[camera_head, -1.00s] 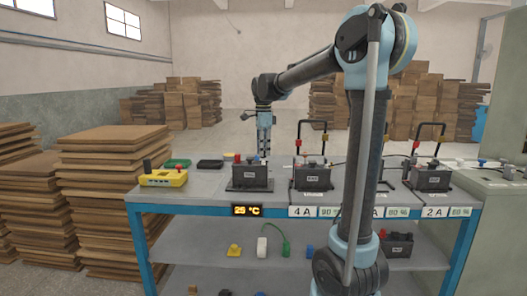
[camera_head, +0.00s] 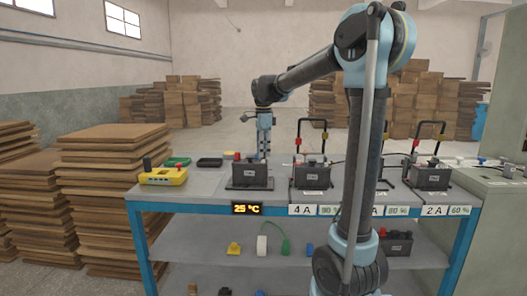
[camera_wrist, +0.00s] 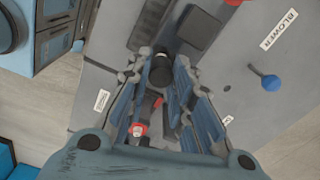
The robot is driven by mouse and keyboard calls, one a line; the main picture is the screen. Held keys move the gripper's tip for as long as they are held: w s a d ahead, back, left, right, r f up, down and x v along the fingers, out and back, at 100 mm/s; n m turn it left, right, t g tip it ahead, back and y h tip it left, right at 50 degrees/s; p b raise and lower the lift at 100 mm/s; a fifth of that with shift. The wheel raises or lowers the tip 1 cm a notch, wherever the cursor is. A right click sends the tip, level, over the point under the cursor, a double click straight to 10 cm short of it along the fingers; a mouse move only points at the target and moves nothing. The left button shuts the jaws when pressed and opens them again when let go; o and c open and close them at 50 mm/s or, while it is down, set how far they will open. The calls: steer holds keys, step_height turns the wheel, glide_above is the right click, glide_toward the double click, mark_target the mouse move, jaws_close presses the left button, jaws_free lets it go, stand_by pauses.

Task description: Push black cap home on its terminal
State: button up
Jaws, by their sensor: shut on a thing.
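A dark battery (camera_head: 249,175) stands at the front of the bench's left half, with a red cap (camera_head: 237,157) at its left end. My gripper (camera_head: 264,156) points straight down over the battery's right end. In the wrist view the fingers of my gripper (camera_wrist: 160,78) are closed around the sides of a black cap (camera_wrist: 160,68). A red part (camera_wrist: 138,130) shows between the fingers there. The terminal under the black cap is hidden, so I cannot tell how far down the cap sits.
A yellow device (camera_head: 163,177) stands left of the battery, with green (camera_head: 178,162) and black (camera_head: 210,162) trays behind. Another battery (camera_head: 312,178) with a tall black handle stands close on the right. A blue knob (camera_wrist: 270,82) shows in the wrist view.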

steer(key=shift+f, duration=0.85)
stand_by(1.5)
steer(key=o, duration=0.8)
steer(key=o, duration=0.5)
steer(key=shift+r, duration=3.5)
